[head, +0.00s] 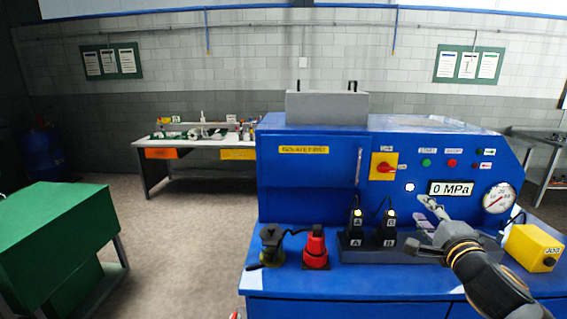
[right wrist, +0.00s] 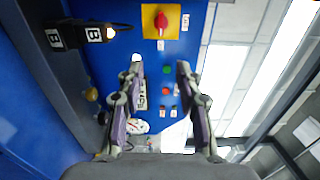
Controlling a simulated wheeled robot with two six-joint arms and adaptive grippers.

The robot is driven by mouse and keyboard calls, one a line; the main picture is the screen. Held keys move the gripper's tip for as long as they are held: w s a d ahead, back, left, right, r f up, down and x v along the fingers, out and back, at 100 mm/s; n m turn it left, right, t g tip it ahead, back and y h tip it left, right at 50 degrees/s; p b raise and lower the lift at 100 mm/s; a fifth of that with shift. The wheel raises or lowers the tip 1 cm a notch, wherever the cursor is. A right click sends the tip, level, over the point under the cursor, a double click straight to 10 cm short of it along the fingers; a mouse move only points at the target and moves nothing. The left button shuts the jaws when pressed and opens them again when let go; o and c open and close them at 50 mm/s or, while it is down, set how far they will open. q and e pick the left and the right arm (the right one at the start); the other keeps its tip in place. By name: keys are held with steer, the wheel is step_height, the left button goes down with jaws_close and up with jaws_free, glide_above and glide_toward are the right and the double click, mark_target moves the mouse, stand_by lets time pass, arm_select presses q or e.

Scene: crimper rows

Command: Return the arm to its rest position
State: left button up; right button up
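My right arm comes in from the lower right in the head view, and its right gripper (head: 420,224) is in front of the blue machine (head: 320,187). In the right wrist view the gripper (right wrist: 160,70) has its two fingers spread apart, with nothing between them. Beyond the fingers that view shows the machine's panel with a red rotary switch (right wrist: 161,20) on a yellow plate. My left gripper is in neither view.
On the machine's ledge stand black blocks (head: 358,245) marked A and B, a red device (head: 315,247), a dark device (head: 271,243) and a yellow box (head: 531,247). A green cabinet (head: 50,235) is at left. Open floor lies between it and the machine.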

steer(key=s+a+f+n+g+h, duration=0.1)
steer(key=s+f+n+g, duration=0.25)
steer(key=f, duration=0.65)
steer(key=s+a+f+n+g, duration=0.1)
steer(key=s+f+n+g, duration=0.3)
steer(key=f, duration=0.7)
steer(key=s+a+f+n+g+y, duration=0.1)
steer(key=s+a+f+n+g, duration=0.2)
steer(key=s+f+n, duration=0.45)
steer(key=s+a+f+n+g, duration=0.45)
steer(key=s+f, duration=0.35)
steer(key=s, duration=0.4)
steer(key=s+d+f, duration=0.1)
steer(key=d+f, duration=0.1)
steer(key=f, duration=1.1)
steer(key=s+d+f, duration=0.2)
steer(key=f, duration=1.1)
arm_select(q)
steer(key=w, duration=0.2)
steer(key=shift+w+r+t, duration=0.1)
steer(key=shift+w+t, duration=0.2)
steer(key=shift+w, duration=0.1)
arm_select(e)
steer(key=s+f+g, duration=0.1)
steer(key=s+f, duration=1.4)
steer(key=s, duration=0.3)
steer(key=shift+d+f+g, duration=0.4)
